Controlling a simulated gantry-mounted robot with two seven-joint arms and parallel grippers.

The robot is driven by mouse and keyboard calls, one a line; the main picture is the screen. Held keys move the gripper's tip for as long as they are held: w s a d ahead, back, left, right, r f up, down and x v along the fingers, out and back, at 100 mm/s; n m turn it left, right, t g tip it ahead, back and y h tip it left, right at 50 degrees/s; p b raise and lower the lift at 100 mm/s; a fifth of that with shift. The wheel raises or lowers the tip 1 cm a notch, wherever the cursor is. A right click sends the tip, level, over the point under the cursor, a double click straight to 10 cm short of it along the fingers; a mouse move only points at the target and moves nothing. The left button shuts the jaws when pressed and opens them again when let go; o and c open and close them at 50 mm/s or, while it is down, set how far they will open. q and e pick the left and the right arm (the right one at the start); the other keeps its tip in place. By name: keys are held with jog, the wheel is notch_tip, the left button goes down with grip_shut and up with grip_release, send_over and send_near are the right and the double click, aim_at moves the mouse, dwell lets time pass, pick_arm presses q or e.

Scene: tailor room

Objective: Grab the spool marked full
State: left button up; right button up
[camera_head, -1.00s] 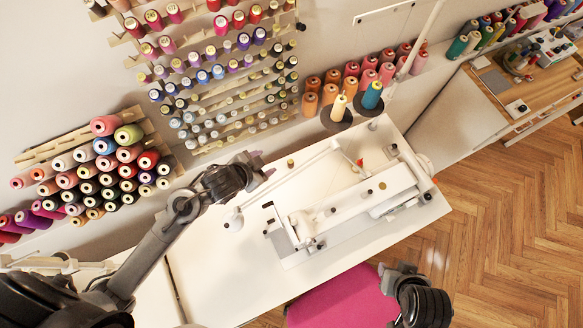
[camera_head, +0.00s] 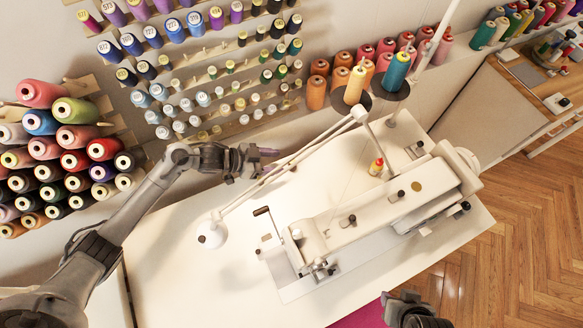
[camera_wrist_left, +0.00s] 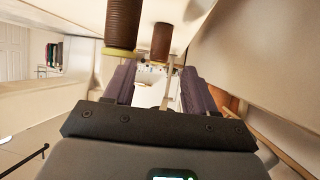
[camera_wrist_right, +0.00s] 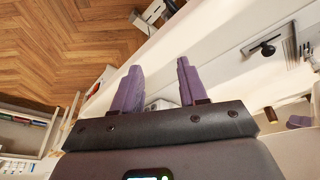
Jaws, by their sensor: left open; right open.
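No spool shows a readable "full" mark. A small red and yellow spool (camera_head: 376,167) stands on the sewing machine. My left gripper (camera_head: 268,160) is open above the white table, left of the machine. My right gripper (camera_wrist_right: 158,84) is open and empty near the table's front edge.
The sewing machine (camera_head: 370,215) fills the right of the white table (camera_head: 180,270). A thin white lamp arm (camera_head: 290,165) passes close to my left gripper. Racks of labelled spools (camera_head: 172,30) line the wall. The table's left front is clear.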

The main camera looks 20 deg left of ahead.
aim_at(292, 163)
pick_arm(q)
jog(key=shift+b+x, duration=0.7)
jog(key=shift+x, duration=2.8)
jog(key=shift+c, duration=0.2)
jog(key=c, duration=1)
